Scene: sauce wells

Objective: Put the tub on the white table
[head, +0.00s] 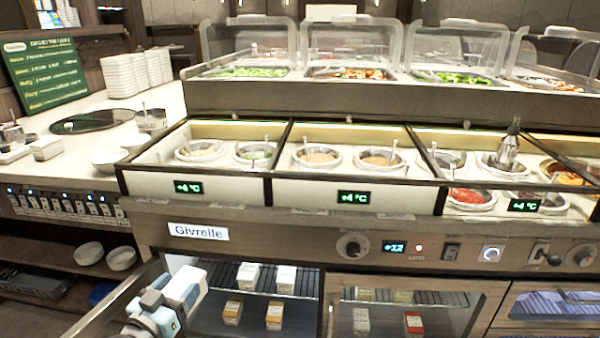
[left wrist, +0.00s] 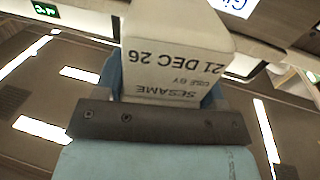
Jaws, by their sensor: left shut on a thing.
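A white tub (left wrist: 175,50) printed "SESAME", "USE BY" and "21 DEC 26" fills the middle of the left wrist view; the print appears upside down. My left gripper (left wrist: 160,88) is shut on it. In the head view my left gripper (head: 172,294) is low at the left, in front of the open fridge compartment. A white-topped counter (head: 60,180) stands at the left, higher than the gripper. My right gripper is not in view.
The open fridge (head: 300,312) holds several small cartons (head: 274,316). Its open door (head: 105,308) stands by my left arm. Sauce wells (head: 318,157) run along the worktop above. Stacked plates (head: 122,76), bowls (head: 108,160) and a dark round tray (head: 93,121) occupy parts of the counter.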

